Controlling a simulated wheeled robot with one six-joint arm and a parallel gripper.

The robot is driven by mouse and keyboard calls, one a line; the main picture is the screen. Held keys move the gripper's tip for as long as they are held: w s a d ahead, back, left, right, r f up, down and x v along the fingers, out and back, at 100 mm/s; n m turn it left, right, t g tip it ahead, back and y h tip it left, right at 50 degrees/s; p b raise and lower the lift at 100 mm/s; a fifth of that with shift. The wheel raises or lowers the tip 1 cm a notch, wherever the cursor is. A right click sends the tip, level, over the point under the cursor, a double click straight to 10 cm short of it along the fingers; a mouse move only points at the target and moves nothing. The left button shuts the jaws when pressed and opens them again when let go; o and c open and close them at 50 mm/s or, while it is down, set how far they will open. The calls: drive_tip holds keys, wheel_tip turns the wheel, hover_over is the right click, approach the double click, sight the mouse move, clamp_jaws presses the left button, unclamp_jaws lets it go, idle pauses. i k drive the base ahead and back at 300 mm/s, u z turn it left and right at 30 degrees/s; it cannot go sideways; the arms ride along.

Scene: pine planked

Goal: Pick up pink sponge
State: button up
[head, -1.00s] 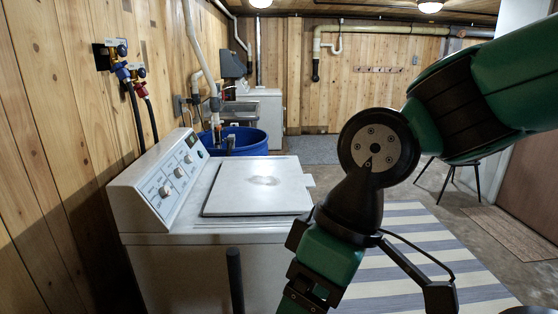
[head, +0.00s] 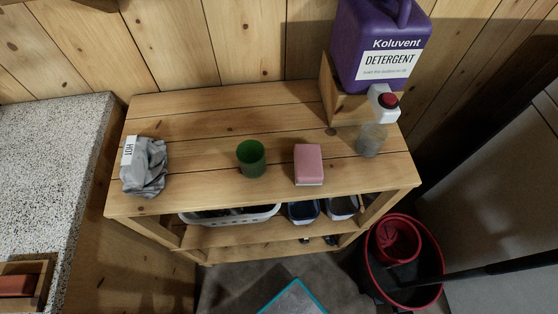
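The pink sponge (head: 308,162) lies on top of a wooden shelf table (head: 205,176), right of the middle and near its front edge. Its top is pink, with a paler edge at the front. It lies between a green cup (head: 251,158) on its left and a clear cup (head: 371,140) on its right, touching neither. Nothing covers it. My gripper is not in the head view now.
A purple detergent jug (head: 380,45) stands on a wooden block at the back right. Bins sit on the lower shelf. A red-rimmed bucket (head: 437,262) stands at the lower right. A speckled counter (head: 45,150) is left.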

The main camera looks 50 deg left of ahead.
sight(308, 163)
drive_tip(key=u, duration=1)
drive_tip(key=k, duration=0.55)
drive_tip(key=u, duration=0.75)
drive_tip(key=i, duration=0.55)
drive_tip(key=z, duration=0.5)
